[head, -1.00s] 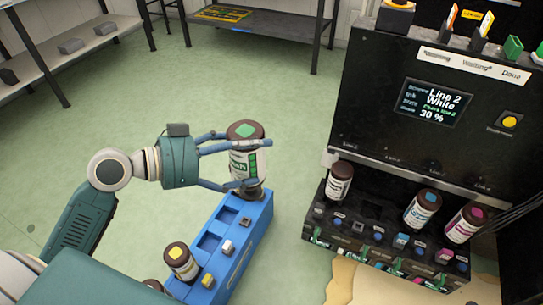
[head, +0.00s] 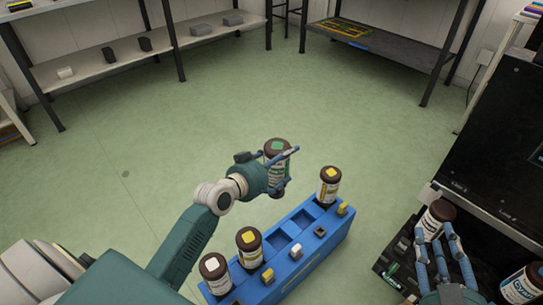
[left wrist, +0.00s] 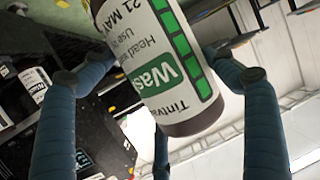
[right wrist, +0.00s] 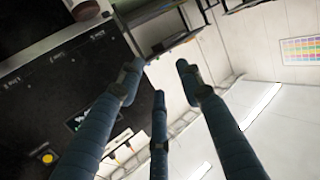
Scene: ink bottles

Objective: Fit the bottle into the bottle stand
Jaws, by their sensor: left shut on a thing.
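A brown-capped bottle with a green cap mark and green-and-white label (head: 276,172) is in my left gripper (head: 282,163), whose fingers are closed around it. The bottle is nearly upright, beyond the blue bottle stand (head: 312,262) and apart from it. The left wrist view shows the bottle (left wrist: 165,65) between the fingers. The stand holds a white-marked bottle (head: 215,273) and a yellow-marked bottle (head: 248,248) at its near end, and another yellow-marked bottle (head: 328,186) at its far end. Empty sockets lie between. My right gripper (head: 435,232) is open; its wrist view shows nothing between the fingers.
A black machine (head: 500,150) stands at the right, with a bottle (head: 437,216) close to my right fingers and another bottle (head: 522,284) at the lower right. Shelves (head: 120,65) and a low black rack (head: 390,48) line the back. The green floor (head: 180,120) is clear.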

